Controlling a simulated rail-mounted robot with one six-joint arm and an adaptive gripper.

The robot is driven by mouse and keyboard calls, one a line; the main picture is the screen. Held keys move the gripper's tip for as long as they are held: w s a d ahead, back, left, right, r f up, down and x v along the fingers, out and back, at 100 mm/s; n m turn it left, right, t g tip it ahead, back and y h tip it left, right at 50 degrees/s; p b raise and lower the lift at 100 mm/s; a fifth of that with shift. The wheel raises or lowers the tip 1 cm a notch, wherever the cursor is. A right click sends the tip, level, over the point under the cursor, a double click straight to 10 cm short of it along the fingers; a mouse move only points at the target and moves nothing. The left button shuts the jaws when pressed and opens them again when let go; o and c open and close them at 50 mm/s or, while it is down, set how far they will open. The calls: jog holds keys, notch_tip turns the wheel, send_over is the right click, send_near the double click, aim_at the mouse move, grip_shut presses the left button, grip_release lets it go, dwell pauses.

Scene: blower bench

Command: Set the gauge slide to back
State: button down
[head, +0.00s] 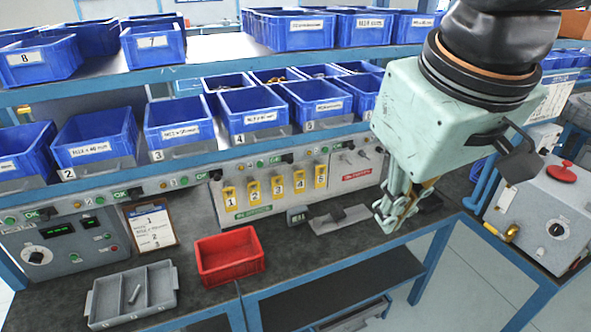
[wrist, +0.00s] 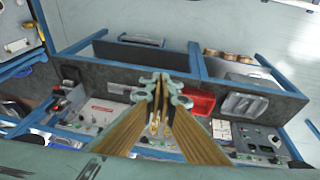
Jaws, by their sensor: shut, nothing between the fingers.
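A low grey fixture (head: 340,219), which looks like the gauge with its slide, lies on the dark bench top right of the red bin. A small dark display box (head: 297,216) stands at its left end. The slide's exact position is too small to tell. My gripper (head: 387,224) hangs above the bench to the right of the fixture, pointing down, apart from it. Its fingers are shut with nothing between them. In the wrist view the gripper (wrist: 161,80) covers the middle of the bench and I cannot make out the slide clearly.
A red bin (head: 230,257) and a grey divided tray (head: 131,297) stand at the bench front left. A clipboard (head: 152,228) leans behind them. Panels with yellow numbered tags (head: 275,187) line the back, below shelves of blue bins (head: 252,112). A box with a red button (head: 545,213) stands at right.

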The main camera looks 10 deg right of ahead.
aim_at(338, 212)
jog(key=w+d+f+n+h, duration=0.1)
jog(key=w+d+f+n, duration=0.15)
jog(key=w, duration=0.65)
jog(key=w+d+f+n+g+h, duration=0.1)
jog(key=w+f+n, duration=0.3)
jog(key=w, duration=0.5)
jog(key=w+d+f+n, duration=0.1)
jog(key=w+f+n, duration=0.25)
jog(key=w, duration=0.65)
jog(key=w+f+n, duration=0.5)
jog(key=w+f, duration=0.4)
jog(key=f, duration=0.3)
jog(key=w+f+n+g+h, duration=0.1)
jog(key=w+f+n, duration=0.4)
jog(key=w+f, duration=0.5)
notch_tip(338, 212, down, 2)
jog(key=shift+d+f+n, duration=0.1)
jog(key=shift+d+n, duration=0.15)
jog(key=shift+n, duration=0.15)
